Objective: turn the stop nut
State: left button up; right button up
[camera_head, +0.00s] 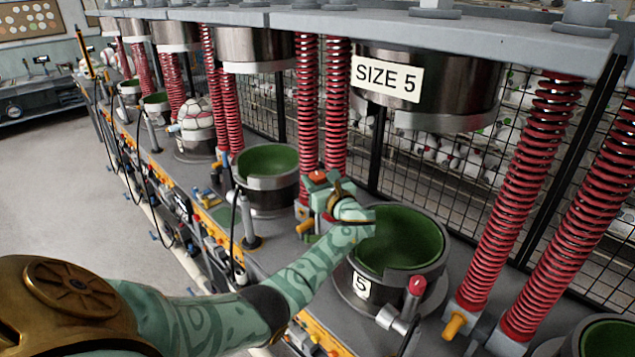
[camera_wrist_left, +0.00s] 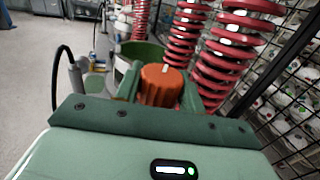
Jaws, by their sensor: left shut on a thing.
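The stop nut is an orange-red ribbed knob (camera_wrist_left: 160,86) with a pale mark on its top. In the wrist view it sits upright between the two green fingers of my left gripper (camera_wrist_left: 160,95). In the head view the nut's red top (camera_head: 318,176) shows just above my left gripper (camera_head: 320,190), beside the size 5 cup (camera_head: 360,287). My left gripper is shut on the nut, and its fingers hide the nut's lower part. My right gripper is in neither view.
Red coil springs (camera_head: 337,105) stand close behind my left gripper. The size 5 press head (camera_head: 440,95) hangs above the green-lined cup. A red-topped lever (camera_head: 416,286) stands at the cup's front. A wire fence (camera_head: 480,160) runs behind, and open floor (camera_head: 60,210) lies left.

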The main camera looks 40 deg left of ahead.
pick_arm(q)
jog(key=o, duration=1)
jog(key=v, duration=1.6)
jog(key=shift+d+b, duration=0.2)
jog(key=shift+b, duration=0.1)
jog(key=shift+f, duration=0.1)
